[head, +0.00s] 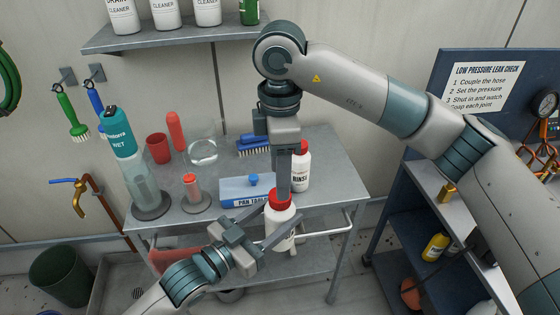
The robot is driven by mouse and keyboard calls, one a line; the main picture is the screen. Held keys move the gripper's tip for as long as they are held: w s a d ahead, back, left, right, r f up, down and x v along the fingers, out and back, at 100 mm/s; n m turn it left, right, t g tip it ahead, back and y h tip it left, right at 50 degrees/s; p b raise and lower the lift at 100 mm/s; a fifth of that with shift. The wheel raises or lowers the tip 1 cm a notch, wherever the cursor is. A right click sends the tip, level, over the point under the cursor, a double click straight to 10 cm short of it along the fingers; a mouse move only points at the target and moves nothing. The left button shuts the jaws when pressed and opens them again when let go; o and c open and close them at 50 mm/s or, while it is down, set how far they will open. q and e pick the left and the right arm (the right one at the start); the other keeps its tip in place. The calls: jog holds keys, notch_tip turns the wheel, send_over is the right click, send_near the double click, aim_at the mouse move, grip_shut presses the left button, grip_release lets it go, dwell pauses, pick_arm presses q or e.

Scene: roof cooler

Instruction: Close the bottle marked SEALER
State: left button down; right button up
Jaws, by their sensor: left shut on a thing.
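A white bottle (279,225) with a red cap (279,197) at its top is near the front edge of the grey cart. Its label is hidden, so I cannot read SEALER on it. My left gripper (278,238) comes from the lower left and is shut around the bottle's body. The bottle looks roughly upright. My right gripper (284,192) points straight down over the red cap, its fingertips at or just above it. I see its fingers edge-on, so their opening and any contact are unclear.
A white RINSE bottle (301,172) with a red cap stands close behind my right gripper. A blue-lidded PAN TABLETS box (246,190), a clear beaker (203,149) and a teal-topped dispenser (121,135) share the cart (325,165). A shelf (185,37) of cleaner bottles hangs above.

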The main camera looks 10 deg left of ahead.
jog(key=n, duration=0.5)
jog(key=shift+r, duration=0.25)
jog(key=n, duration=0.6)
jog(key=shift+a+r, duration=0.1)
jog(key=shift+r, duration=0.1)
jog(key=n, duration=0.4)
jog(key=shift+r, duration=0.2)
jog(key=n, duration=0.6)
jog(key=shift+r, duration=0.2)
jog(key=n, duration=0.4)
jog(key=shift+r+n, duration=0.15)
jog(key=shift+n, duration=0.15)
jog(key=n, duration=0.5)
jog(key=shift+r+n, duration=0.2)
jog(key=shift+n, duration=0.2)
jog(key=n, duration=0.4)
jog(key=shift+r, duration=0.2)
jog(key=n, duration=0.5)
jog(key=shift+r+n, duration=0.15)
jog(key=shift+n, duration=0.15)
